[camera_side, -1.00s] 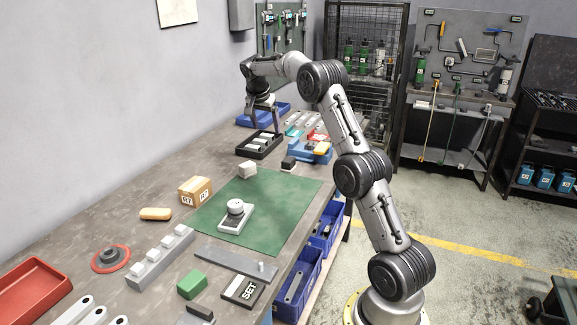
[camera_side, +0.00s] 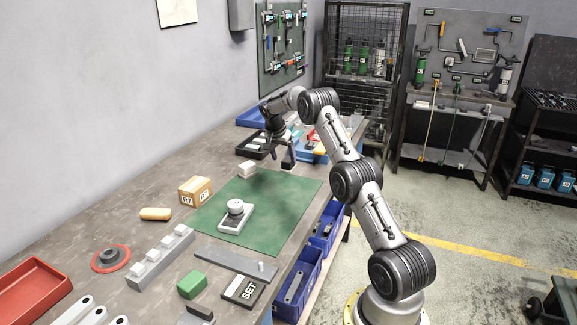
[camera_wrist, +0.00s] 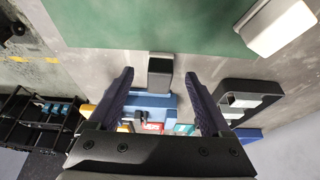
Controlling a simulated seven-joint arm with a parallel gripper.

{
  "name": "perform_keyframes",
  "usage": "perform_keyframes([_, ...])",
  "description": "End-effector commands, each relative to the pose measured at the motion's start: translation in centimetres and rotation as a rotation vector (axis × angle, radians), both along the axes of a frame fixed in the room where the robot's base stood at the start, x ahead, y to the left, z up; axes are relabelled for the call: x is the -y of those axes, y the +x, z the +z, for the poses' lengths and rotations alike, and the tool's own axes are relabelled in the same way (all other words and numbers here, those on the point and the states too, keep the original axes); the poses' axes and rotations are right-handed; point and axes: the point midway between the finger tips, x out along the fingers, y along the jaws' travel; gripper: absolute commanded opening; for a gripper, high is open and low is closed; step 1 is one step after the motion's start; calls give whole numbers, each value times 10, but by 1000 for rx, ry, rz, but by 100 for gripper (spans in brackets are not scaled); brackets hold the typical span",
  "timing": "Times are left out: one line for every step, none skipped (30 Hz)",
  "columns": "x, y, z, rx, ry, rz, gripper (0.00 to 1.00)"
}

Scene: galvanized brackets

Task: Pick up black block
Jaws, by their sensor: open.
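The black block (camera_wrist: 160,72) shows in the wrist view between my two fingertips in the picture, beyond the far edge of the green mat. It has a dark face and a paler grey face. In the side view it is a small dark shape, partly covered by a finger, by the mat's far right corner. My gripper (camera_side: 282,156) is open and empty, above and close to the block. Its fingers also frame the block in the wrist view (camera_wrist: 159,76). I cannot tell the exact height between fingertips and block.
A white block (camera_side: 247,168) sits at the mat's far edge, left of my gripper.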

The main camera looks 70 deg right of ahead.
Motion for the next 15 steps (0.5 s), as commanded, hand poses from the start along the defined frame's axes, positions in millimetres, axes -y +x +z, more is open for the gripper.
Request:
perform_keyframes([5, 0, -8, -1, 2, -2, 82])
perform_keyframes([7, 0, -11, -1, 2, -2, 82])
perform_keyframes([10, 0, -16, -3, 2, -1, 82])
perform_keyframes([12, 0, -20, -3, 3, -1, 82])
perform_keyframes([14, 1, -23, -3, 3, -1, 82])
perform_keyframes([16, 1, -28, -3, 2, 0, 82])
perform_keyframes([17, 1, -31, -2, 2, 0, 82])
perform_keyframes([18, 1, -33, -2, 2, 0, 82])
perform_keyframes([19, 1, -35, -1, 1, 0, 82])
perform_keyframes([20, 1, -37, 0, 0, 0, 82])
perform_keyframes([20, 1, -38, 0, 0, 0, 82])
perform_keyframes([21, 1, -38, 0, 0, 0, 82])
perform_keyframes([21, 1, -39, 0, 0, 0, 82])
perform_keyframes([21, 1, -39, 0, 0, 0, 82])
perform_keyframes([20, 1, -38, 0, 0, 0, 82])
